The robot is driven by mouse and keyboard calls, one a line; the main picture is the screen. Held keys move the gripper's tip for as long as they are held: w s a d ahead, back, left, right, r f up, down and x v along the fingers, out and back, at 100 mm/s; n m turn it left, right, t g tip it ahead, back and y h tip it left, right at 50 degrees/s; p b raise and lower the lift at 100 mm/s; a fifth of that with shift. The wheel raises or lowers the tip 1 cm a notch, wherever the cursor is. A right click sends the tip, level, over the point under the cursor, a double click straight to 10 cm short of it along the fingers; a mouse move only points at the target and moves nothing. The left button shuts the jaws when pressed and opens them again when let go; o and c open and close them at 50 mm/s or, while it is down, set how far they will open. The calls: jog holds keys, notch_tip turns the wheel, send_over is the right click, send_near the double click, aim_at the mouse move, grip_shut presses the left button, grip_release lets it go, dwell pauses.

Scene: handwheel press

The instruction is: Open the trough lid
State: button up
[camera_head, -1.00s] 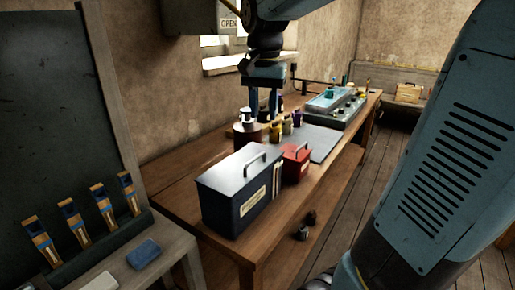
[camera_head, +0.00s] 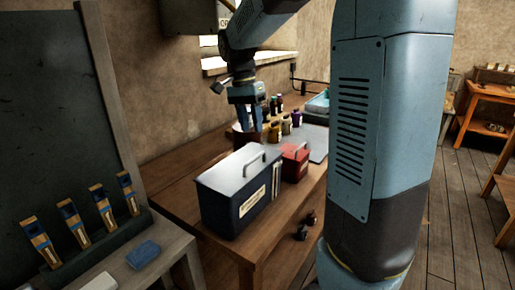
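A long grey unit with a teal, glassy top (camera_head: 318,104) sits at the far end of the workbench. It may be the trough with its lid, but my arm hides most of it, so I cannot tell how the lid stands. My gripper (camera_head: 250,128) points down over a dark reddish round pot (camera_head: 240,138) near the wall side of the bench. Its two fingers show apart, overlapping the pot in the picture. I cannot tell whether they touch it, and I see nothing clearly held.
A navy box with a grey handled lid (camera_head: 228,172) and a smaller red box (camera_head: 296,160) stand on the wooden bench (camera_head: 172,190). Several small bottles (camera_head: 286,126) stand behind them. A rack with several orange-and-blue tools (camera_head: 75,225) is front left.

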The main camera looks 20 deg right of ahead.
send_over(256, 165)
notch_tip(256, 165, down, 8)
jog(key=shift+s+a+r, duration=0.1)
dwell(0.3)
grip_shut()
dwell(0.5)
